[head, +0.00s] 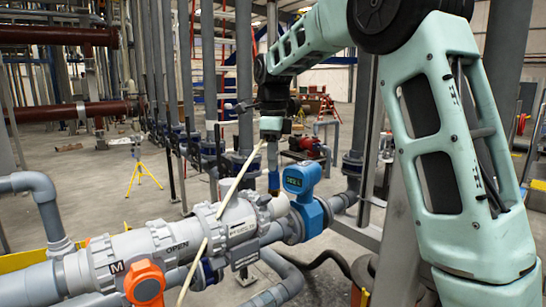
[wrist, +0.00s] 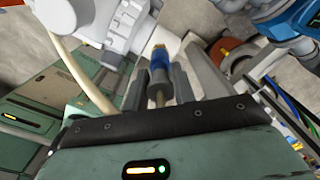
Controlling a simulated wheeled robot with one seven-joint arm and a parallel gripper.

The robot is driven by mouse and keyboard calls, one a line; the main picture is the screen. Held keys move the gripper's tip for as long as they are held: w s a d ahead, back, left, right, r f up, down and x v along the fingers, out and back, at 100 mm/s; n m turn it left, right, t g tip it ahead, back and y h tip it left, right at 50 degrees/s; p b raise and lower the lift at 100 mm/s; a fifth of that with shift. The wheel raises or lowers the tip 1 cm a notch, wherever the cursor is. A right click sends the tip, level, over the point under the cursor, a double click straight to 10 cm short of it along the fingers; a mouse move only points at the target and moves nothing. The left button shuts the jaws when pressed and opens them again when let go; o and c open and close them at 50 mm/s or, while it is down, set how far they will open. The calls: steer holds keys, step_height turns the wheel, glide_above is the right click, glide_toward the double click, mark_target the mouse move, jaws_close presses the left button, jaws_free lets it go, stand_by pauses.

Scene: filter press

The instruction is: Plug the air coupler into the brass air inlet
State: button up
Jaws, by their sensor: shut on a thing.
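My gripper (wrist: 160,75) is shut on the air coupler (wrist: 159,62), which has a blue body and a brass-coloured tip pointing away from the palm. In the head view my gripper (head: 273,168) hangs downward above the grey piping, just left of the blue meter, and the coupler (head: 274,182) shows as a small blue piece at its lower end. A cream hose (head: 234,185) slants down past the grey valve; it also shows left of the fingers in the wrist view (wrist: 82,75). Its join to the coupler is hidden. I cannot make out the brass air inlet in either view.
A blue meter with a green display (head: 300,180) stands close right of my gripper. Upright grey pipes (head: 244,80) stand behind. A yellow tripod (head: 142,172) is farther left.

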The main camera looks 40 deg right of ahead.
steer(key=shift+f, duration=0.1)
steer(key=o, duration=1)
step_height(320, 180, up, 17)
steer(key=shift+r+b, duration=0.2)
steer(key=shift+b, duration=0.25)
steer(key=shift+s+a+f, duration=0.1)
